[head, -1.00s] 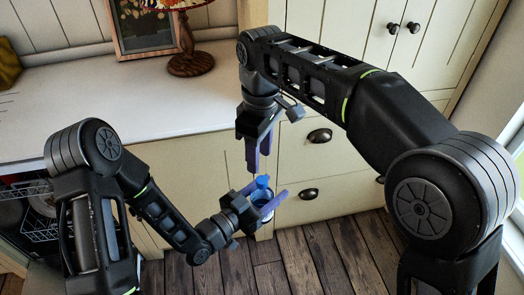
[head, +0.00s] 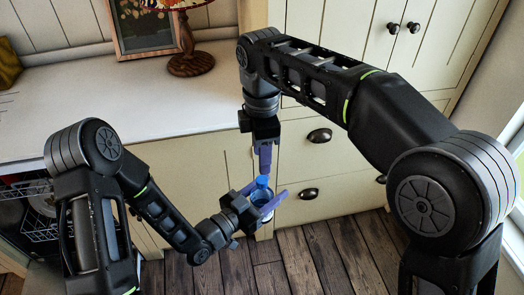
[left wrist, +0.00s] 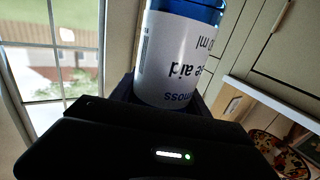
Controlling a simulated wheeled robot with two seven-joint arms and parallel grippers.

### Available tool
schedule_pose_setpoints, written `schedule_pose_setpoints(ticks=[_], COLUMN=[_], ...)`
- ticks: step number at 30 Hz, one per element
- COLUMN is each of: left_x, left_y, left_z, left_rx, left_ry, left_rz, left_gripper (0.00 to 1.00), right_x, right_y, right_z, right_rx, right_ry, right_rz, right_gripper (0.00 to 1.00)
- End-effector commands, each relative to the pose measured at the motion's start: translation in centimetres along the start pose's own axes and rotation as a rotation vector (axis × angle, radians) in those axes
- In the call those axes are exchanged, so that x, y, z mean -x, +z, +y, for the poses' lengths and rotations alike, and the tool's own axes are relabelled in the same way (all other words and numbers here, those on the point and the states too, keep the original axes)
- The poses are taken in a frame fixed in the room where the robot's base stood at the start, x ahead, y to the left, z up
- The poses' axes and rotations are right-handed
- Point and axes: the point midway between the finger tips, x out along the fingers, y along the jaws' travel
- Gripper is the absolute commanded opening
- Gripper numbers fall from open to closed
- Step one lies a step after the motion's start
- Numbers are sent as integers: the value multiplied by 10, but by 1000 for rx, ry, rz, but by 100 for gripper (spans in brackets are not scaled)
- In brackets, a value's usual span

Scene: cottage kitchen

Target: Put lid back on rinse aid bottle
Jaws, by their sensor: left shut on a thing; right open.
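The rinse aid bottle (head: 262,194) is blue with a white label and is held in my left gripper (head: 269,199), low in front of the cabinet. Its label (left wrist: 178,55) fills the middle of the left wrist view, with the lettering upside down; the bottle's top end is hidden there. The blue lid (head: 262,181) shows at the top of the bottle; I cannot tell whether it is fully seated. My right gripper (head: 264,171) points down just above the lid. It is open, its fingers overlapping in the head view; contact with the lid is unclear.
The white counter (head: 120,100) carries a lamp (head: 192,63) and a picture frame (head: 143,28). Cream drawers with dark handles (head: 319,135) stand behind my grippers. Wooden floor (head: 330,245) lies open below.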

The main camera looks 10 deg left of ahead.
Motion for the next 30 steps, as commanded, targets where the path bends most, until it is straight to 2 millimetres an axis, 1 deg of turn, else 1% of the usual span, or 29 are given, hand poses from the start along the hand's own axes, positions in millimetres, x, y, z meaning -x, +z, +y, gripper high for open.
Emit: schedule_pose_setpoints(ticks=[9, 15, 18, 23, 30], left_x=[0, 0, 0, 0, 0], left_y=[0, 0, 0, 0, 0], left_z=[0, 0, 0, 0, 0], left_rx=[0, 0, 0, 0, 0], left_ry=[0, 0, 0, 0, 0], left_rz=[1, 1, 1, 1, 1], left_gripper=[0, 0, 0, 0, 0], right_x=[-23, -55, -66, -75, -76], right_y=[2, 0, 0, 0, 0], right_z=[0, 0, 0, 0, 0], right_rx=[-3, -1, -1, -1, -2], right_ry=[-2, 0, 0, 2, 2], right_rz=[2, -1, -1, 0, 0], right_gripper=[43, 43, 43, 43, 43])
